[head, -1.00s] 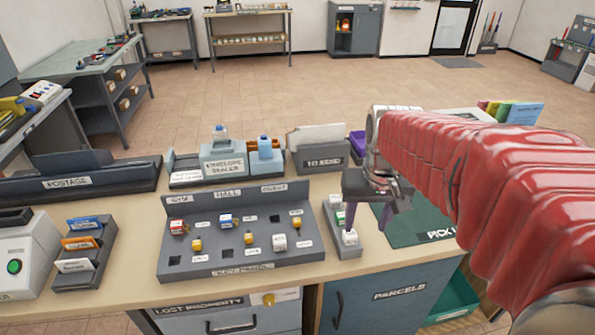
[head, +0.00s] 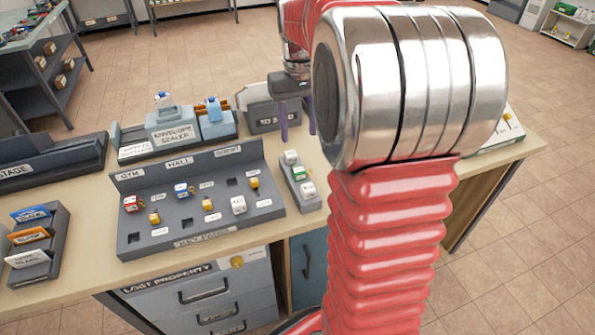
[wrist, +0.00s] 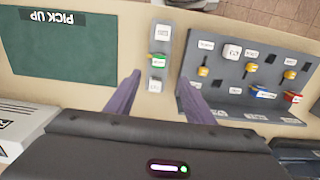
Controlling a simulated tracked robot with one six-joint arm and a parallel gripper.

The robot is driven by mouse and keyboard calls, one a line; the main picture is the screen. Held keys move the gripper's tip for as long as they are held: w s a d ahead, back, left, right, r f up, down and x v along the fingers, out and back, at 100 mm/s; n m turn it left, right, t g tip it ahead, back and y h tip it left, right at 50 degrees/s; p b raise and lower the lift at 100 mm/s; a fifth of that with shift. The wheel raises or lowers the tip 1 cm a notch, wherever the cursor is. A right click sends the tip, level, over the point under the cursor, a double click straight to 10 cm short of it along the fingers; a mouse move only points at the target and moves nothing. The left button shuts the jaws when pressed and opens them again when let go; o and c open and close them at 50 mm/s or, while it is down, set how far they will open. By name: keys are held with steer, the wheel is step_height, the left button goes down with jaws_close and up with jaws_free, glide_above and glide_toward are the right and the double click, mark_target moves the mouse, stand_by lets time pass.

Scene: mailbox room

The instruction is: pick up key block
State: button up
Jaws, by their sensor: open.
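The frames do not show which block the task names. In the wrist view, the fingers (wrist: 160,80) spread either side of the rack's near end, apart from the blocks.
An envelope sealer (head: 172,127) and a grey bin (head: 262,117) stand behind the panel. A card holder (head: 35,245) is at left. A green PICK UP mat (wrist: 80,50) lies beside the rack, mostly clear. Drawers are below the counter.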

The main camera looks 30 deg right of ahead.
steer(key=shift+a, duration=0.1)
glide_above(300, 170)
steer(key=f, duration=0.7)
steer(key=shift+a+f, duration=0.15)
steer(key=shift+a, duration=0.1)
steer(key=shift+f, duration=0.65)
steer(key=shift+w+d+f, duration=0.1)
steer(key=shift+d+f, duration=0.05)
steer(key=shift+f, duration=1.15)
steer(key=shift+d+f, duration=0.1)
steer(key=shift+f, duration=1.2)
steer(key=c, duration=1.1)
steer(key=shift+r, duration=0.1)
